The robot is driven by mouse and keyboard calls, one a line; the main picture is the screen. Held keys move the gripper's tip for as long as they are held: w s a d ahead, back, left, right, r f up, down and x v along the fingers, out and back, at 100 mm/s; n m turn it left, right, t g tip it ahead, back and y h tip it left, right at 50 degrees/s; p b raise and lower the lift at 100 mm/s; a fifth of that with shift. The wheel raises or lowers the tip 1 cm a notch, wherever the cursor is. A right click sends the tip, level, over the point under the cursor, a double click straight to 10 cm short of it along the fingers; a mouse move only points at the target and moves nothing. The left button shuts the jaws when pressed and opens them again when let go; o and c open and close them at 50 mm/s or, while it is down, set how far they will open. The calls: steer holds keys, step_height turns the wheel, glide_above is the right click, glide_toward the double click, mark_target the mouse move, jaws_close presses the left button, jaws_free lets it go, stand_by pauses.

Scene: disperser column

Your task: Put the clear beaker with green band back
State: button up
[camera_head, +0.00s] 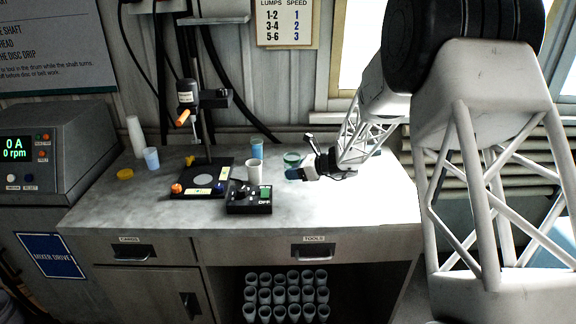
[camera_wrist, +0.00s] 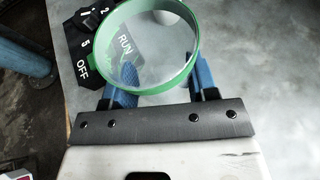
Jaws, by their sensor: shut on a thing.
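The clear beaker with the green band (camera_head: 291,160) is at the right part of the bench in the head view, partly hidden by my gripper. My gripper (camera_head: 297,173) reaches it from the right, low over the bench. In the wrist view the beaker's green rim (camera_wrist: 146,90) shows as a ring, with the clear inside open upward. My gripper's blue fingers (camera_wrist: 163,72) lie on either side of the beaker and are shut on it. Whether its bottom touches the bench cannot be told.
A black control box (camera_head: 248,204) stands left of my gripper, with a white cup (camera_head: 255,171) and a blue cup (camera_head: 257,147) behind it. The disperser stand (camera_head: 205,187) is farther left. The bench's front right (camera_head: 350,215) is clear.

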steer(key=w, duration=0.4)
steer(key=w+a, duration=0.1)
steer(key=w, duration=0.3)
steer(key=w+a+f, duration=0.1)
steer(key=w, duration=0.3)
steer(key=shift+f, duration=1.8)
steer(key=shift+f, duration=0.2)
steer(key=o, duration=1)
steer(key=shift+r, duration=0.2)
steer(key=v, duration=1.2)
steer(key=shift+s+d, duration=0.1)
steer(key=shift+s, duration=0.05)
